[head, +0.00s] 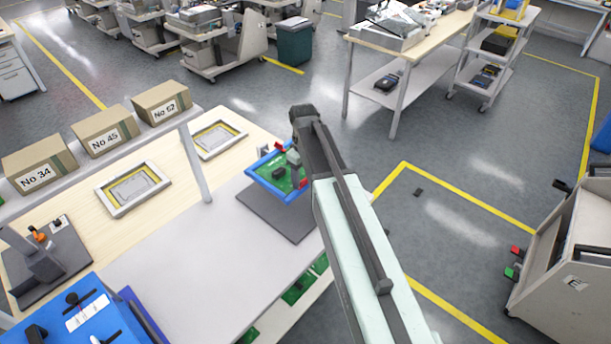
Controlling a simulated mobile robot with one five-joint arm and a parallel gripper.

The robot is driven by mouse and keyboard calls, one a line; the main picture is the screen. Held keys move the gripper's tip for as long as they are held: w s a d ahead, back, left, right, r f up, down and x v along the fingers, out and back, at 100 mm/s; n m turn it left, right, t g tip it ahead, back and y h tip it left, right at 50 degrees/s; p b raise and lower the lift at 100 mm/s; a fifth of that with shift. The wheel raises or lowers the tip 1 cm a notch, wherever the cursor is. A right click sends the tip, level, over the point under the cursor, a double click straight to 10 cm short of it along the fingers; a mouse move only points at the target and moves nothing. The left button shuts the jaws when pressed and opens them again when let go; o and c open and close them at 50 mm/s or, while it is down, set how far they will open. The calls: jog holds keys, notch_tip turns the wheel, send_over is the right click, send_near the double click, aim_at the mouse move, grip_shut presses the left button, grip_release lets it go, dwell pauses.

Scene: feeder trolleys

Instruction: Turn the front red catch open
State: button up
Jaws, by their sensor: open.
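A blue frame (266,190) holds a green circuit board (265,170) on a dark mat at the table's right end. One red catch (303,183) shows at the frame's near right side, beside my arm. Another red catch (279,147) shows at its far side. The exact turn of each catch is too small to tell. My gripper (303,118) is at the dark end of my arm, just beyond and to the right of the frame. It is open; its fingertips are hard to make out. My arm covers the area right of the frame.
A shelf with several cardboard boxes (106,131) stands on the left, with a post (195,165) near the frame. Flat trays (134,188) lie on the table. A blue case (90,310) is at lower left. A trolley (565,265) stands at right; the floor between is mostly clear.

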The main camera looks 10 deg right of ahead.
aim_at(304, 179)
notch_tip(304, 179, up, 8)
jog(key=p, duration=0.7)
jog(key=shift+f, duration=0.3)
jog(key=shift+f+b, duration=0.25)
jog(key=shift+b, duration=0.05)
jog(key=s+f+m+b, duration=0.3)
jog(key=s+f+b, duration=0.1)
jog(key=s, duration=0.3)
jog(key=s+f+m+b, duration=0.4)
jog(key=s, duration=0.4)
jog(key=shift+d+f, duration=0.2)
jog(key=shift+d, duration=0.15)
